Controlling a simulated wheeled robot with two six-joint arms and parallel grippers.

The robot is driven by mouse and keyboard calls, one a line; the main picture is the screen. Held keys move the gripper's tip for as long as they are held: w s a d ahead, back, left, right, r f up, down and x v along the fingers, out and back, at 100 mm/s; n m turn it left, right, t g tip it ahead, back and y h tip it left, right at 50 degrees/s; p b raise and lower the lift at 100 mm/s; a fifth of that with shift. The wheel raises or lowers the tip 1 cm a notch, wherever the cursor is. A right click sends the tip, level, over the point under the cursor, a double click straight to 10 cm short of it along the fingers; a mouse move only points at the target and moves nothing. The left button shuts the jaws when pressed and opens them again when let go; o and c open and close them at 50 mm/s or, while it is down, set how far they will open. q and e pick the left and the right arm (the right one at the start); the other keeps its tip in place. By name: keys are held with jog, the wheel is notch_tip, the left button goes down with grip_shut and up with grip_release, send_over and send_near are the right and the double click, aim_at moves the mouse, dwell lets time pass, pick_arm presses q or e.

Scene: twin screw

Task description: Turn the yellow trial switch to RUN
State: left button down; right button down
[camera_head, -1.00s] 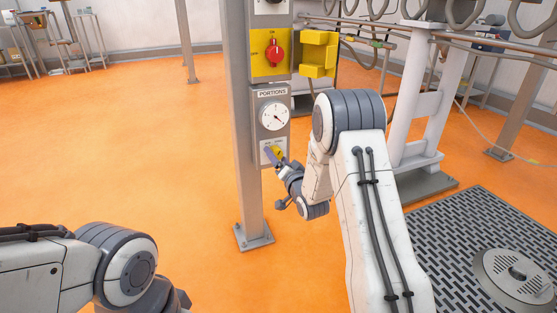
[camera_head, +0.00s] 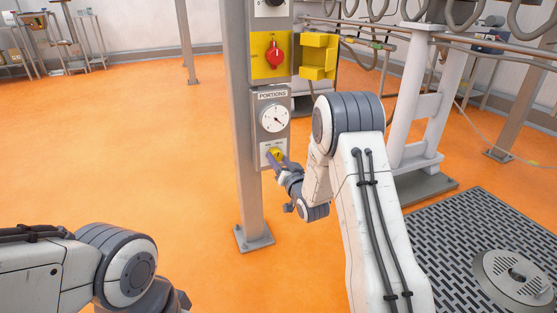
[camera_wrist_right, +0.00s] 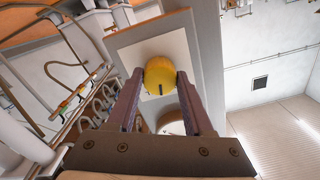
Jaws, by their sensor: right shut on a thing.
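The yellow trial switch (camera_head: 277,153) is a small knob on a white plate at the lower end of the post's control panel. In the right wrist view the yellow knob (camera_wrist_right: 160,74) is round with a short dark mark on its face. My right gripper (camera_head: 279,158) reaches it from the lower right. Its two fingers (camera_wrist_right: 160,84) are shut on the knob, one on each side. The plate's lettering is too small to read and partly covered. My left arm shows at the lower left, but its gripper is not clearly seen.
Above the switch on the panel are a white PORTIONS dial (camera_head: 273,118) and a red knob (camera_head: 275,55) on a yellow plate. An open yellow guard (camera_head: 318,55) sticks out to the right. The grey post (camera_head: 250,190) stands on open orange floor.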

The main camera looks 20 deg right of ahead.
jog(key=n, duration=0.4)
jog(key=shift+n, duration=0.3)
jog(key=shift+d+n, duration=0.1)
jog(key=shift+n, duration=1.7)
jog(key=shift+c, duration=1.5)
grip_release()
